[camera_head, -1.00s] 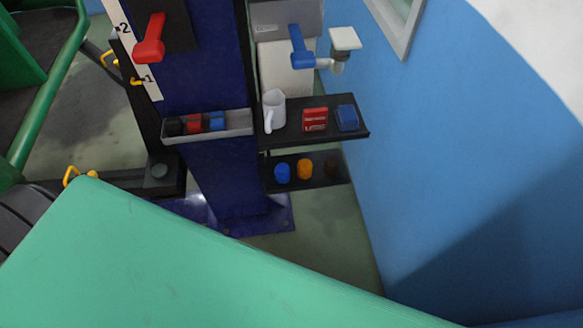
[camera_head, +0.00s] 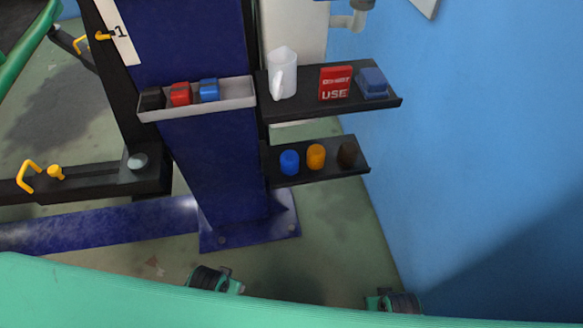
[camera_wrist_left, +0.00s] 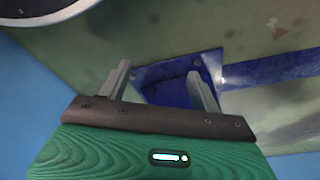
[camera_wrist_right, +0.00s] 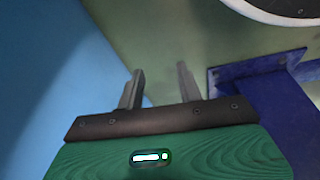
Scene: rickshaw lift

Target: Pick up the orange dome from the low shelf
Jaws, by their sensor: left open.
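The orange dome (camera_head: 316,157) stands on the low black shelf (camera_head: 330,175), between a blue dome (camera_head: 289,162) on its left and a dark brown dome (camera_head: 347,153) on its right. The low shelf is fixed beside a dark blue post. My left gripper (camera_wrist_left: 160,68) is open and empty in the left wrist view, with floor and the post's blue foot beyond it. My right gripper (camera_wrist_right: 160,67) is also open and empty, over green floor. Neither wrist view shows the domes.
An upper shelf (camera_head: 390,102) overhangs the low one, bearing a white jug (camera_head: 283,75), a red box (camera_head: 335,83) and a blue item (camera_head: 372,82). A grey tray (camera_head: 245,102) with several small blocks is on the post (camera_head: 215,160). A blue wall (camera_head: 470,150) rises at right.

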